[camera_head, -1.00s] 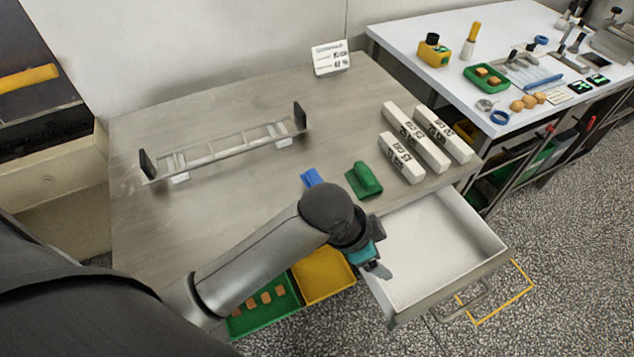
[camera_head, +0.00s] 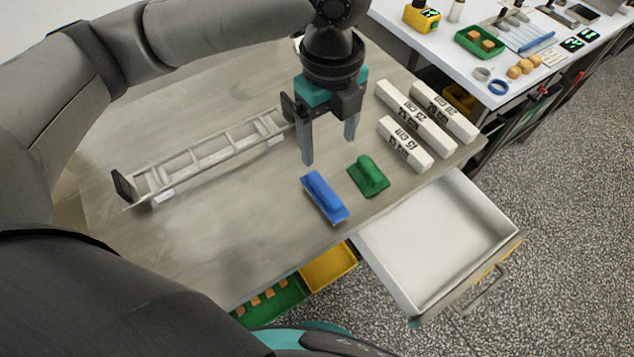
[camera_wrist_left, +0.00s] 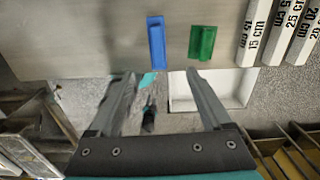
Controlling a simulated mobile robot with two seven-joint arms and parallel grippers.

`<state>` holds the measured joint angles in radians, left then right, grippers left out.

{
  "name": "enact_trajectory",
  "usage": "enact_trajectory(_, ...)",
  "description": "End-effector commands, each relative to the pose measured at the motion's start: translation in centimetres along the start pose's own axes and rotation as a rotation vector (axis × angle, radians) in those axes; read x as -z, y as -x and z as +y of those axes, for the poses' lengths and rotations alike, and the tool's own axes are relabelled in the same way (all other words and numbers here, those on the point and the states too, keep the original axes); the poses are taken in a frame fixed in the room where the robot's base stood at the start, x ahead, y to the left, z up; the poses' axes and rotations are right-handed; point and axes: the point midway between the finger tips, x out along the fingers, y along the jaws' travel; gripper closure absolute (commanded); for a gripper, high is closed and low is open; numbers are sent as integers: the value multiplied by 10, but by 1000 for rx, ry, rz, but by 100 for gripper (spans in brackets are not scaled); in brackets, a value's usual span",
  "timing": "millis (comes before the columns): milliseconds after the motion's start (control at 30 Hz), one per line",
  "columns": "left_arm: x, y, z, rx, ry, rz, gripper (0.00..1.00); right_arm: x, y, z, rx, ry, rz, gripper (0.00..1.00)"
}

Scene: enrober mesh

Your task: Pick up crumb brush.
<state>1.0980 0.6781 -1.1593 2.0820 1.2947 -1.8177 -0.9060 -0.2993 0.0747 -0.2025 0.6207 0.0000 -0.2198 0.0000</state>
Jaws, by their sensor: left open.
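A blue block-shaped tool with a raised handle (camera_head: 325,196) lies on the steel table near its front edge. A similar green tool (camera_head: 369,176) lies just to its right. Either could be the crumb brush; I cannot tell which, as bristles are not clearly visible. My left gripper (camera_head: 330,150) hangs fingers-down over the table, behind the two tools, open and empty. In the left wrist view the blue tool (camera_wrist_left: 156,43) and the green tool (camera_wrist_left: 202,43) lie beyond the spread fingertips (camera_wrist_left: 161,73), apart from them. My right gripper is not in view.
A ladder-like metal frame (camera_head: 206,158) stands at the left of the steel table (camera_head: 215,230). Several white length-marked bars (camera_head: 405,145) lie to the right. An open, empty white drawer (camera_head: 440,240) juts out in front. A white bench (camera_head: 470,70) holds other items.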

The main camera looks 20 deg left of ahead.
Motion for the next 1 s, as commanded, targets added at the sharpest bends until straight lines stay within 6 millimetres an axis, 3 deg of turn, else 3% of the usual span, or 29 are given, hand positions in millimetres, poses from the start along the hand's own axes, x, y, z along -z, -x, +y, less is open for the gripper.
enact_trajectory(167, -3, -16, 4, -16, -14, -7, 18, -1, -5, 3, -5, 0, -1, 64)
enact_trajectory(500, -3, -84, 4, -13, -11, -6, 18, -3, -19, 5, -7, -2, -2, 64)
enact_trajectory(833, -3, -106, 4, -12, -13, -6, 18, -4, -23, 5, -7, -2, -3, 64)
enact_trajectory(1000, -2, -131, 7, -14, -12, -6, 18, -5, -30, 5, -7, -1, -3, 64)
